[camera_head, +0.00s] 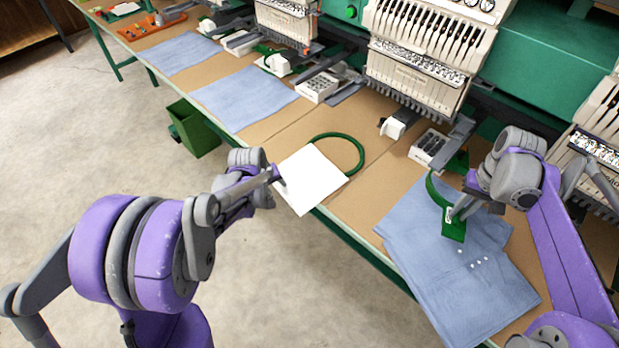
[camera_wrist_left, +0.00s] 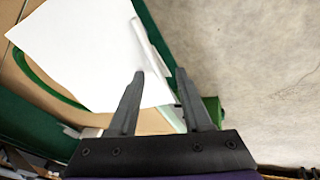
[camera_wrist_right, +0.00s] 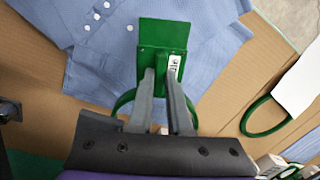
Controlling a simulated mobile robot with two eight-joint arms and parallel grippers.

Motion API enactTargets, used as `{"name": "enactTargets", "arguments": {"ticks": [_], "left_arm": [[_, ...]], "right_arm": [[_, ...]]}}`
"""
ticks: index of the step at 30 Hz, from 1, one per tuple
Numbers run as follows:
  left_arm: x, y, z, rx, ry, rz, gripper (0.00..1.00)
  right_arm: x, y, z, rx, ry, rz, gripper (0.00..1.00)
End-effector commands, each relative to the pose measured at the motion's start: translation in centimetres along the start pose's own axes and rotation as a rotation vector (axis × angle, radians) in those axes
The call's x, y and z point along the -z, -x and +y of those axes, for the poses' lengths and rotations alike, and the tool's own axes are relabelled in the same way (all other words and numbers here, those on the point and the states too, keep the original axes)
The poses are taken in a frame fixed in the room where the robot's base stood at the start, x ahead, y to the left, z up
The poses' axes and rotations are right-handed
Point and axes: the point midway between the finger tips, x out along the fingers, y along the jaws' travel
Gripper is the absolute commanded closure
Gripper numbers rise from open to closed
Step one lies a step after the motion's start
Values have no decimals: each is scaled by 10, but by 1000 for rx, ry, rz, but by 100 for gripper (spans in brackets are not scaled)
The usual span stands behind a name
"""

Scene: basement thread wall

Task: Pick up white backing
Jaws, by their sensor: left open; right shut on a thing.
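The white backing (camera_head: 312,182) is a flat square sheet at the table's front edge, partly over a green hoop (camera_head: 361,152) lying there. It also fills the upper left of the left wrist view (camera_wrist_left: 80,45), where its edge by my fingers looks folded or curled. My left gripper (camera_head: 279,178) is open at the backing's left corner; whether the sheet lies between the fingers is unclear. My right gripper (camera_wrist_right: 160,75) is shut on the flat tab of another green hoop (camera_wrist_right: 163,38), over a blue shirt (camera_wrist_right: 100,70). That hoop also shows in the head view (camera_head: 453,230).
Embroidery machines (camera_head: 420,55) line the table's back. More blue shirts (camera_head: 242,97) lie to the left. White boxes (camera_head: 316,87) stand near the machines. A green bin (camera_head: 193,128) is below the table's front edge. The floor in front is clear.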

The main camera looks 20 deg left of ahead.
Motion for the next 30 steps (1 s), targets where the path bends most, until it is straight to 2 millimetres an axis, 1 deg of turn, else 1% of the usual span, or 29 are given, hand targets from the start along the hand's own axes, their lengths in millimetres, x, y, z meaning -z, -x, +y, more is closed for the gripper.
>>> {"name": "enactTargets", "arguments": {"ticks": [14, 23, 24, 29, 30], "left_arm": [[-2, -4, -2, 0, 0, 0, 51], [-1, -4, -1, 0, 0, 0, 51], [-1, -4, -1, 0, 0, 0, 58], [-1, -4, -2, 0, 0, 0, 87], [-1, -4, -2, 0, 0, 0, 94]], "right_arm": [[-1, -7, 1, 0, 0, -3, 100], [-1, -7, 1, 0, 0, -3, 100], [-1, -7, 1, 0, 0, -3, 100], [-1, -7, 1, 0, 0, -3, 100], [-1, -7, 1, 0, 0, -3, 100]]}}
